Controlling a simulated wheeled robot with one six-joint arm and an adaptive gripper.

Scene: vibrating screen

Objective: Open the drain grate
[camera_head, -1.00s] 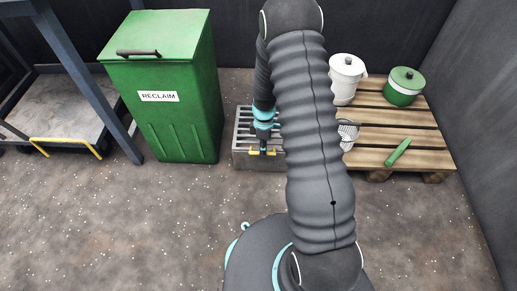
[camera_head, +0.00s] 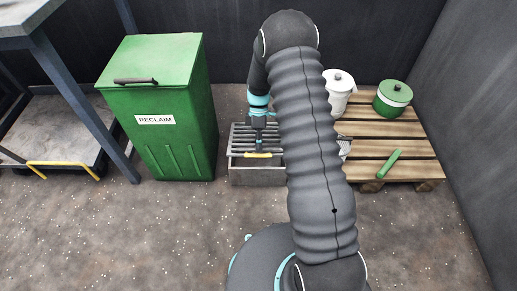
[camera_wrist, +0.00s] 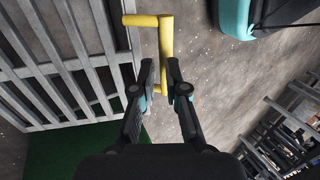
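The drain grate (camera_head: 243,135) is a grey slatted panel on a low grey box (camera_head: 257,176). Its front edge appears raised, with a dark gap between it and the box rim. A yellow handle (camera_head: 257,155) is on that front edge. My gripper (camera_head: 258,148) reaches down to the handle from above. In the wrist view the slats fill the left side, and the yellow handle (camera_wrist: 166,42) passes between my close-set fingers (camera_wrist: 160,66). The fingers appear shut on it. My arm hides the grate's right side in the head view.
A green RECLAIM bin (camera_head: 160,110) stands close left of the drain box. A wooden pallet (camera_head: 415,147) at right holds a white pot (camera_head: 338,90), a green-and-white pot (camera_head: 392,98) and a green-handled tool (camera_head: 390,163). The floor in front is open.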

